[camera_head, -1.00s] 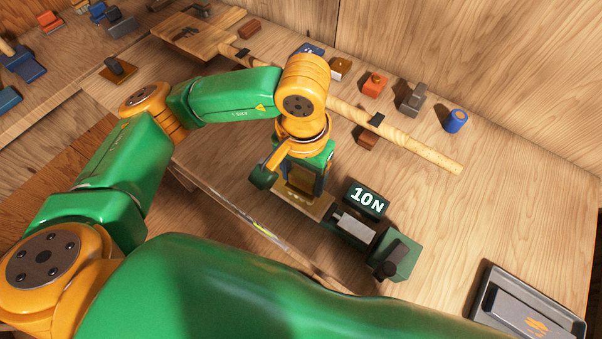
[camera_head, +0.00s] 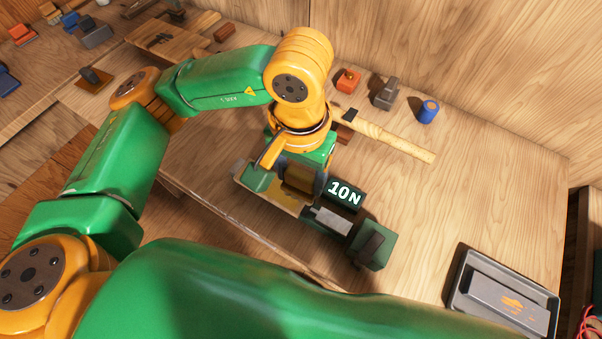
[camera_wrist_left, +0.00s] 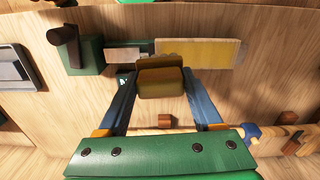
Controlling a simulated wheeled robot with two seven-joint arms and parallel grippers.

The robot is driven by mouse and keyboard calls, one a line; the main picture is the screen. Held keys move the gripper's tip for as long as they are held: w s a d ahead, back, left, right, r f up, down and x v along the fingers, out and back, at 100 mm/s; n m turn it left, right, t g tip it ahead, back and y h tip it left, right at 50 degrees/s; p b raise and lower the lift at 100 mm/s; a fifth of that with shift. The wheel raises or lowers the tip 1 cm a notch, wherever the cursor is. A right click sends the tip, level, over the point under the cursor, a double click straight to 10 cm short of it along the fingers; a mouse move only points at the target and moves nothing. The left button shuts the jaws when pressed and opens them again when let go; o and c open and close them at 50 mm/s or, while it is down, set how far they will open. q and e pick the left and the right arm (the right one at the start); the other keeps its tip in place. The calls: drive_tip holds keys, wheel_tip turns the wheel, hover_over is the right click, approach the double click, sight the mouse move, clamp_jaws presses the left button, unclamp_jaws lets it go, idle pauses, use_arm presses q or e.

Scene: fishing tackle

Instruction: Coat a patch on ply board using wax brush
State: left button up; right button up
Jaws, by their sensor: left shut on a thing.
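My left gripper (camera_head: 300,178) is shut on the wax brush, a brown block (camera_wrist_left: 160,80) held between two blue fingers in the left wrist view. The ply board (camera_head: 283,197) is a narrow light strip beside the green gauge fixture (camera_head: 372,247), partly hidden under my gripper. A yellow patch (camera_wrist_left: 205,52) covers much of the board in the wrist view. The brush is over the end of the board nearer the fixture; I cannot tell whether it touches. My right gripper is not in view.
The fixture's display (camera_head: 345,193) reads 10N. A grey tray (camera_head: 455,288) lies at the right. A long wooden rod (camera_head: 400,143), an orange block (camera_head: 348,79), a grey block (camera_head: 385,93) and a blue roll (camera_head: 428,111) lie behind. The bench between roll and tray is clear.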

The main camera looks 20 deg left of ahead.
use_arm(q)
drive_tip(key=r+p, duration=0.1)
drive_tip(key=r, duration=0.2)
drive_tip(key=shift+d+r+p, duration=0.15)
drive_tip(key=shift+d+p, duration=0.05)
drive_tip(key=shift+p, duration=0.1)
drive_tip(key=shift+a+r, duration=0.1)
drive_tip(key=shift+r, duration=0.05)
idle(0.4)
